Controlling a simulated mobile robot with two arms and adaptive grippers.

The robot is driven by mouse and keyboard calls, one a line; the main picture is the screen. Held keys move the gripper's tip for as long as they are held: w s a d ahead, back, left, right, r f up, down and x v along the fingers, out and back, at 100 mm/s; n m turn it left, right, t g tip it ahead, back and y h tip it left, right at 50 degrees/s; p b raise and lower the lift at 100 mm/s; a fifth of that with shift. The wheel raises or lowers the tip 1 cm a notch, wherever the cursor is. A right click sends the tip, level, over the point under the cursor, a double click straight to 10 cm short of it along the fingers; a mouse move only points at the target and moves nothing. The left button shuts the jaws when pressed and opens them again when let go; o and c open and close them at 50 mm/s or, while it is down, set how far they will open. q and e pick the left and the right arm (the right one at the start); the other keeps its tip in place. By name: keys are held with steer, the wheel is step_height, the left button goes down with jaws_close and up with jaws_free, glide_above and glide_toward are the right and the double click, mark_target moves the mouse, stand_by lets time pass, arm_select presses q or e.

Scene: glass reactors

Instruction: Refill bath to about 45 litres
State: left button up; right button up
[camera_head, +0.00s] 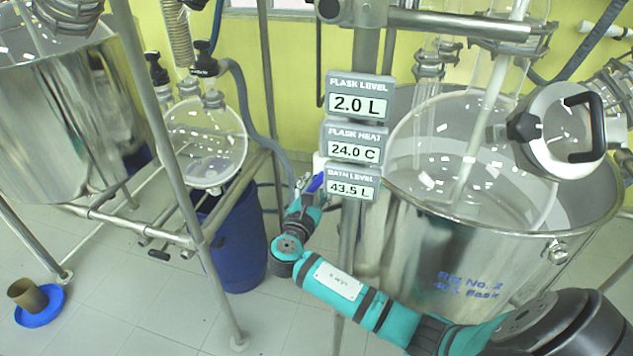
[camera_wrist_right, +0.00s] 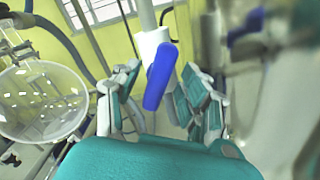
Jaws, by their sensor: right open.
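The steel bath (camera_head: 440,240) stands at the right, marked Rig No. 2. A glass flask sits inside it. The lowest display on the post, the bath level display (camera_head: 352,184), reads 43.5 L. A blue valve lever (camera_head: 316,183) on a white fitting shows just left of that display. In the right wrist view the blue lever (camera_wrist_right: 160,78) stands between the fingers of my right gripper (camera_wrist_right: 165,95), which is open. In the head view my right gripper (camera_head: 305,197) is small and partly hidden. I cannot tell whether a finger touches the lever. My left gripper is out of view.
The flask level display (camera_head: 358,98) reads 2.0 L and the flask heat display (camera_head: 352,146) reads 24.0 C. A blue drum (camera_head: 237,240) stands left of my right arm. A second steel vessel (camera_head: 70,120) is at far left. A brown cup (camera_head: 27,295) is on a blue dish.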

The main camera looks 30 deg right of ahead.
steer(key=shift+w+d, duration=0.3)
steer(key=shift+c, duration=0.2)
jaws_close()
steer(key=shift+f, duration=0.1)
